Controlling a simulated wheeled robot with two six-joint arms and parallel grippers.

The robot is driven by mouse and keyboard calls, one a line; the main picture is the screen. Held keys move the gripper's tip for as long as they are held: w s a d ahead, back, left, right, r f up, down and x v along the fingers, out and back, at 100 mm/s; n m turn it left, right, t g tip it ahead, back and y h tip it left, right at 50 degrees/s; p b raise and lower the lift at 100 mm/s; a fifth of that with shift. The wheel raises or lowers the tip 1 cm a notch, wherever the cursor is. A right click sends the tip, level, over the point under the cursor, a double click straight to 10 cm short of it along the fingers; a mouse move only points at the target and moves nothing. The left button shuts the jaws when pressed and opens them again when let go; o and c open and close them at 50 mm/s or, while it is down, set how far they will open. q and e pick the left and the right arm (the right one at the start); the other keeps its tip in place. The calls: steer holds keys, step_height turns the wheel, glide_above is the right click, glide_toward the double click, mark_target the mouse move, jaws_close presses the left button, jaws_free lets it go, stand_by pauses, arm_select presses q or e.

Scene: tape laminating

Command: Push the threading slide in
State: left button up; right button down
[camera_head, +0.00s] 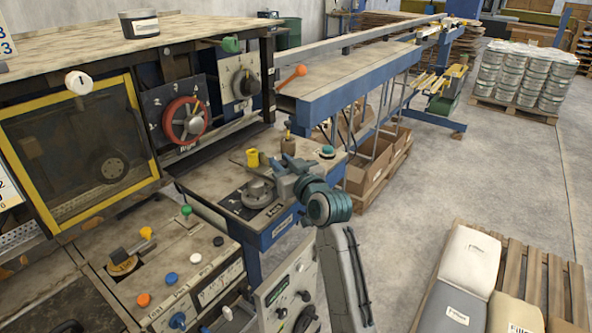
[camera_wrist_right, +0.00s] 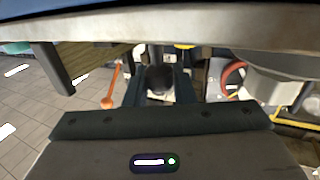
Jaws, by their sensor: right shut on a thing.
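My right gripper (camera_head: 287,150) reaches in from the lower right over the small blue-edged shelf (camera_head: 305,190) of the machine. It is shut at a small tan knob (camera_head: 288,134) that shows just beyond its tips; the grip itself is mostly hidden by the fingers. No readable label shows which part is the threading slide, so I cannot tell how far in it is. In the right wrist view the dark gripper body (camera_wrist_right: 160,125) fills the bottom, and the held thing cannot be made out. My left gripper is not in view.
A yellow knob (camera_head: 252,158) and a round dark fixture (camera_head: 258,192) stand left of the gripper, and a teal button (camera_head: 327,152) right of it. Behind are a red handwheel (camera_head: 185,120), a black dial (camera_head: 246,84) and an orange lever (camera_head: 292,76).

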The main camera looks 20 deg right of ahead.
steer(key=shift+w+a, duration=0.4)
steer(key=shift+w, duration=0.15)
steer(key=shift+w+f, duration=0.1)
steer(key=shift+s+d, duration=0.2)
steer(key=shift+s, duration=0.15)
steer(key=c, duration=1.5)
jaws_free()
steer(key=shift+s+d, duration=0.1)
steer(key=shift+o, duration=1.2)
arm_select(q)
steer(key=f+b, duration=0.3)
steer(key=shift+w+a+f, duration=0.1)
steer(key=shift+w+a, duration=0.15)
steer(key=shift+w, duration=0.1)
arm_select(e)
steer(key=v, duration=1)
steer(key=shift+s, duration=0.25)
